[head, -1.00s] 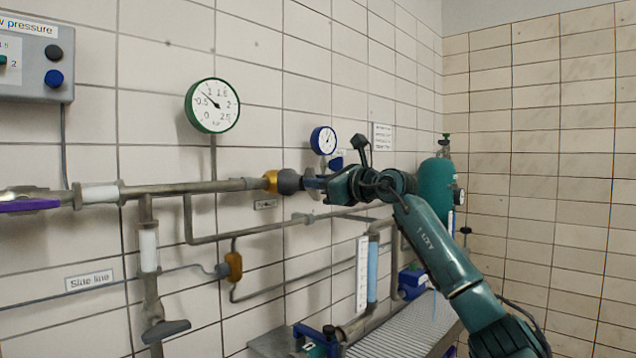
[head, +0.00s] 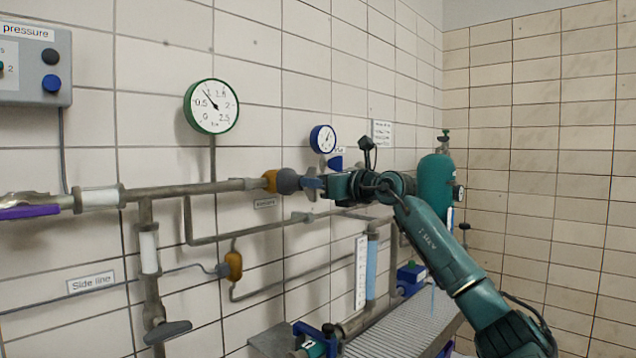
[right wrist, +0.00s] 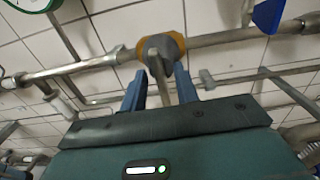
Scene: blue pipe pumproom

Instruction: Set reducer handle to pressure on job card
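The reducer is a brass-coloured body (head: 270,181) with a grey bonnet on the main pipe, and it also shows in the right wrist view (right wrist: 177,44). Its grey handle (right wrist: 157,62) points at my right gripper.
A smaller blue-rimmed gauge (head: 323,139) is above my right gripper. A green cylinder (head: 435,185) stands behind my arm. Lower pipes with a side-line valve handle (head: 167,331), a grey button box (head: 35,65) and a ribbed bench (head: 400,330) are around. Wall pipes run close.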

